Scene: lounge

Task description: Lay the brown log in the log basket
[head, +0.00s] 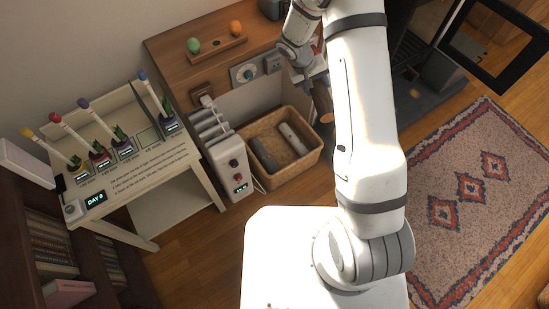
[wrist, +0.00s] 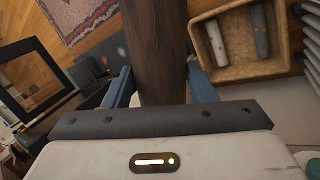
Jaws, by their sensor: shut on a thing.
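My gripper (wrist: 160,88) is shut on the brown log (wrist: 155,40), which runs up between its two blue fingers in the wrist view. In the head view a small part of the brown log (head: 322,102) shows below the gripper (head: 314,84), to the right of the log basket. The log basket (head: 256,172) is a tan box on the floor beside the white heater. A dark grey log (head: 271,157) and a pale grey log (head: 294,138) lie in it. The basket (wrist: 208,67) also shows at upper right in the wrist view, apart from the held log.
The white heater (head: 232,170) stands close at the basket's left. A wooden cabinet (head: 166,52) with an egg rack (head: 218,46) is behind it. An open black stove door (head: 497,40) juts out at upper right. A patterned rug (head: 480,190) lies on the right.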

